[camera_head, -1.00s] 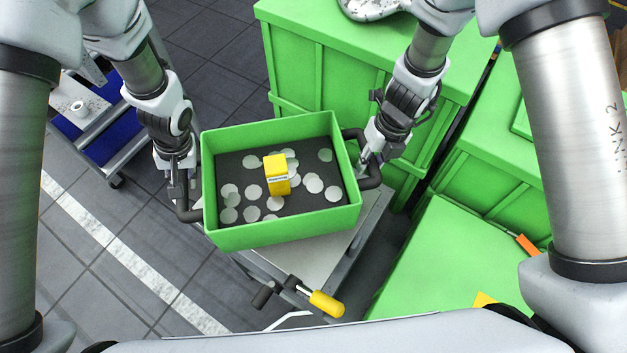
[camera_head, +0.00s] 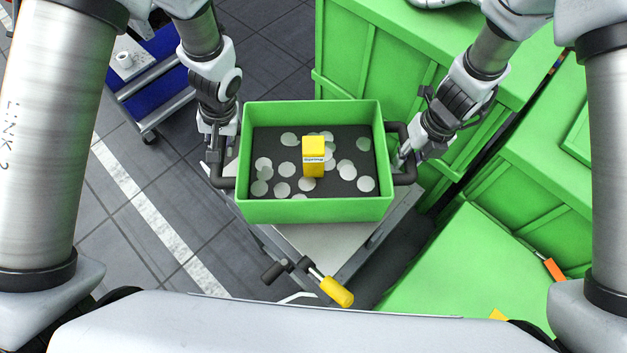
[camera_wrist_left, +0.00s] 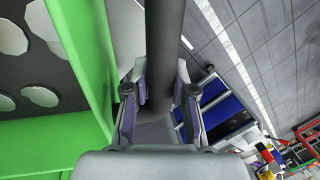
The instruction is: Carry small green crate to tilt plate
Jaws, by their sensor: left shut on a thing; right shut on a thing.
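The small green crate (camera_head: 313,211) is held level between my two grippers. Its dark floor has several pale round discs and a yellow box (camera_head: 314,157) standing on it. My left gripper (camera_head: 217,165) is shut on the crate's left dark handle; in the left wrist view the gripper (camera_wrist_left: 162,110) closes around the dark handle bar (camera_wrist_left: 165,45), beside the green wall (camera_wrist_left: 82,50). My right gripper (camera_head: 402,160) is shut on the crate's right handle. A grey plate on a stand (camera_head: 325,243), possibly the tilt plate, lies below the crate, partly hidden by it.
A yellow-handled lever (camera_head: 337,291) sticks out in front of the stand. Large green cabinets (camera_head: 380,60) stand behind and to the right. A trolley with a blue bin (camera_head: 150,75) is at the back left. Open tiled floor with a white stripe (camera_head: 150,215) lies left.

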